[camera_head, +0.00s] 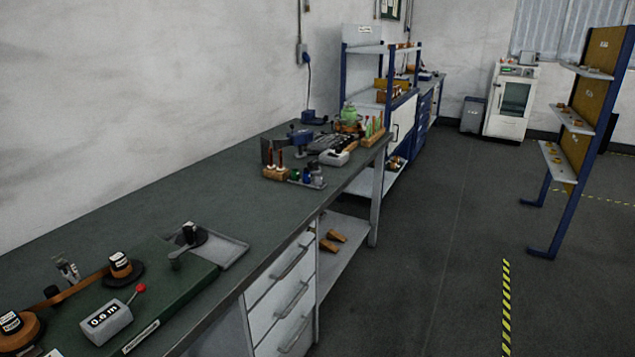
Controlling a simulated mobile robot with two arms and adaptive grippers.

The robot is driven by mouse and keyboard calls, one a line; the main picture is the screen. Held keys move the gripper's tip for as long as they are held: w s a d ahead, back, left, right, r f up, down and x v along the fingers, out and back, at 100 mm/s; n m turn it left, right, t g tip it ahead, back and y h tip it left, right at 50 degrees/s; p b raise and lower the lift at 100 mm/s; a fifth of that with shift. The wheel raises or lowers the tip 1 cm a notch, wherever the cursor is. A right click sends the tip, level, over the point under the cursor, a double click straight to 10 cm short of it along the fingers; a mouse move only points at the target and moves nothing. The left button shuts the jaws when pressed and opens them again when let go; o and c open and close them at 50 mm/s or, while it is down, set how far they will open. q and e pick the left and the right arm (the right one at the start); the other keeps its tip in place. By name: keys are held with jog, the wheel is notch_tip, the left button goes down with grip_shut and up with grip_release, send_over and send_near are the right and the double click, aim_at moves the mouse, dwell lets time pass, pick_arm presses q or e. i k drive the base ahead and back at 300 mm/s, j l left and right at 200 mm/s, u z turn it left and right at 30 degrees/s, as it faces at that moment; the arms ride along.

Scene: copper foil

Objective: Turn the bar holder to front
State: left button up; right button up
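Nothing in view is clearly marked as the bar holder, and I cannot tell which thing it is. A small black fixture (190,237) with an arm stands on the bench beside a grey tray (232,250). A spool-like piece (121,266) with a copper top and white label sits on a black base. A copper strip (75,290) runs between it and another labelled copper piece (14,326) at the lower left. A grey box (106,321) reads "0.6 m" and has a red-knobbed lever. Neither of my grippers is in view.
The long dark workbench (150,205) runs along the wall, with its middle bare. A wooden tool block (276,173) and small bottles (314,178) stand farther back. Drawers (285,292) are below. A shelf rack (572,150) stands at the right. The floor (430,250) between is clear.

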aim_at(312, 165)
jog(key=i+l+u, duration=0.1)
jog(key=u, duration=0.75)
jog(key=i+l+u, duration=0.15)
jog(key=l+u, duration=0.15)
jog(key=l, duration=0.2)
jog(key=i+l+u, duration=0.1)
jog(key=l+u, duration=0.2)
jog(key=l, duration=0.25)
jog(key=l+u, duration=0.3)
jog(key=l, duration=0.25)
